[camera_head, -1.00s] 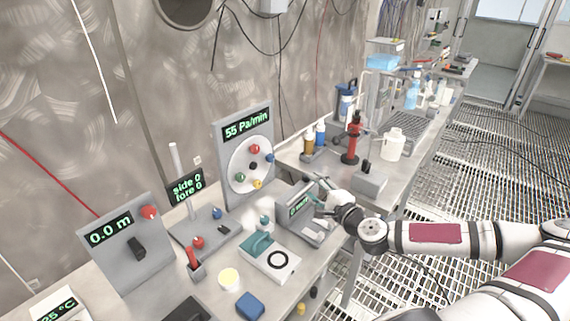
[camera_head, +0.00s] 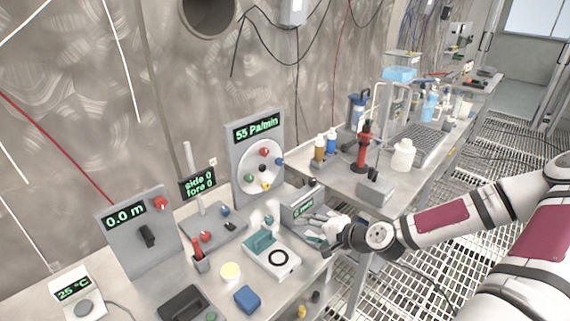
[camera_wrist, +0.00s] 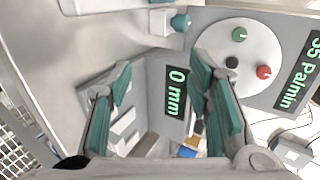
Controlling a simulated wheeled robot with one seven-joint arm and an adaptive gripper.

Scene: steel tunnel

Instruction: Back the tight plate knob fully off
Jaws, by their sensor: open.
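An upright grey panel reading 55 Pa/min (camera_head: 237,160) carries a round white plate (camera_head: 247,159). On the plate are a red knob (camera_head: 264,152), a blue knob (camera_head: 281,161), a green knob (camera_head: 249,177), a yellow knob (camera_head: 266,186) and a black one (camera_head: 262,168) at the centre. I cannot tell which is tight. My gripper (camera_head: 314,222) is open and empty, right of and below the plate, apart from it, by the small grey mm-display box. In the wrist view, the teal fingers (camera_wrist: 163,68) are spread; the green knob (camera_wrist: 239,34) and red knob (camera_wrist: 264,72) show beyond the right finger.
The grey box reading 0 mm (camera_wrist: 152,80) lies beyond my fingers. A white device with a teal handle (camera_head: 272,262) and a base with a post (camera_head: 213,236) stand nearby.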

